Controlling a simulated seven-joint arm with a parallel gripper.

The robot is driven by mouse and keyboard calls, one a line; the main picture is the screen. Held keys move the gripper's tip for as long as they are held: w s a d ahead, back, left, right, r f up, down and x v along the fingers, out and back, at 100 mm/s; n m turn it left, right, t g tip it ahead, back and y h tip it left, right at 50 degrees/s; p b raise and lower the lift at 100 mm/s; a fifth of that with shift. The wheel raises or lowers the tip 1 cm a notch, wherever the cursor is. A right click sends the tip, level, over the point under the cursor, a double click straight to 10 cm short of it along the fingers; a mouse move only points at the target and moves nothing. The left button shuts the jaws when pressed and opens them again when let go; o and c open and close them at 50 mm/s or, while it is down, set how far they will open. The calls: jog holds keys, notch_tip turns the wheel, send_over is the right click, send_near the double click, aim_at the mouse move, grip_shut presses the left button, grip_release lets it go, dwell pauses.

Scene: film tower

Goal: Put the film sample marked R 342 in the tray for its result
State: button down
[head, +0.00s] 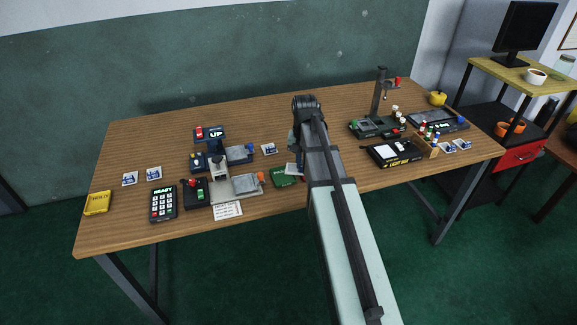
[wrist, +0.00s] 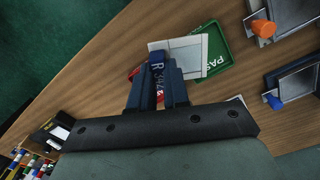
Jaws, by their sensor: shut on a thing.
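The film sample marked R 342 (wrist: 158,66) has a pale square plate and a blue label end. My gripper (wrist: 159,88) is shut on the label end in the wrist view. The sample's pale plate (wrist: 196,62) overlaps the green PASS tray (wrist: 218,73) in that view; I cannot tell whether they touch. In the head view the green tray (head: 284,178) lies near the table's front edge, left of my arm, with a pale edge beside it. My arm hides most of the gripper there. A yellow HOLD tray (head: 98,204) sits at the far left.
A tester (head: 222,180) with a lever and orange knob stands left of the green tray, with a READY keypad (head: 163,204) and UP display (head: 210,134) near it. A light box (head: 393,152) and stand (head: 379,95) are right. Other film cards (head: 142,176) lie left.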

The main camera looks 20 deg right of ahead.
jog(key=w+d+m, duration=0.1)
jog(key=m, duration=0.3)
jog(key=w+d+m, duration=0.1)
jog(key=d+m, duration=0.1)
jog(key=m, duration=0.2)
jog(key=w+d+m, duration=0.1)
jog(key=d+m, duration=0.1)
jog(key=m, duration=0.2)
jog(key=shift+w+f+m, duration=0.15)
jog(key=shift+f+m, duration=0.15)
jog(key=shift+f, duration=0.2)
jog(key=shift+f, duration=2.55)
jog(key=shift+f, duration=0.2)
jog(key=shift+c, duration=2.4)
grip_release()
